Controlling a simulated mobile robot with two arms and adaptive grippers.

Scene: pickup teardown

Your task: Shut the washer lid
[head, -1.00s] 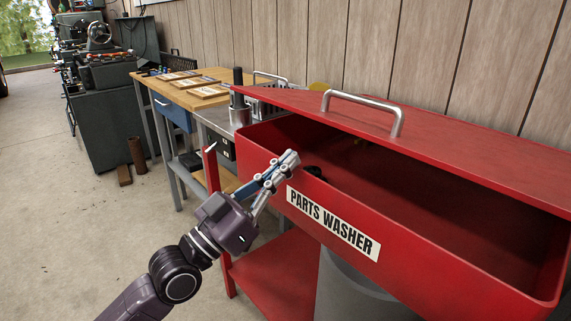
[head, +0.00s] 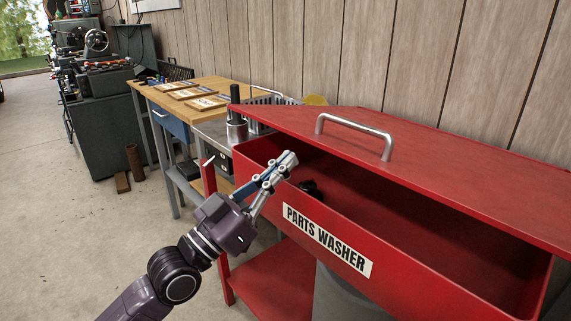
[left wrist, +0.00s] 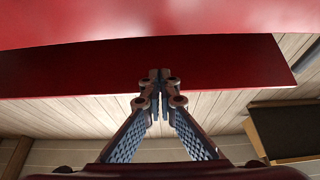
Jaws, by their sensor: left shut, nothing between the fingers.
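The red parts washer (head: 400,255) stands at the right with its label on the front wall. Its red lid (head: 440,165) is tilted partly open above the tub, and a metal handle (head: 356,127) is fixed on the lid. My left gripper (head: 289,160) is shut and empty near the tub's left front rim, below and to the left of the handle. In the left wrist view the shut fingertips (left wrist: 155,80) show in front of a red panel (left wrist: 200,62). I cannot tell whether they touch it. My right gripper is not in view.
A dark object (head: 310,187) lies inside the tub. A wooden workbench (head: 222,88) with trays stands behind at the left, with a metal canister (head: 237,128) near the washer. A wood-panelled wall (head: 420,60) runs behind. The floor at left is mostly clear.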

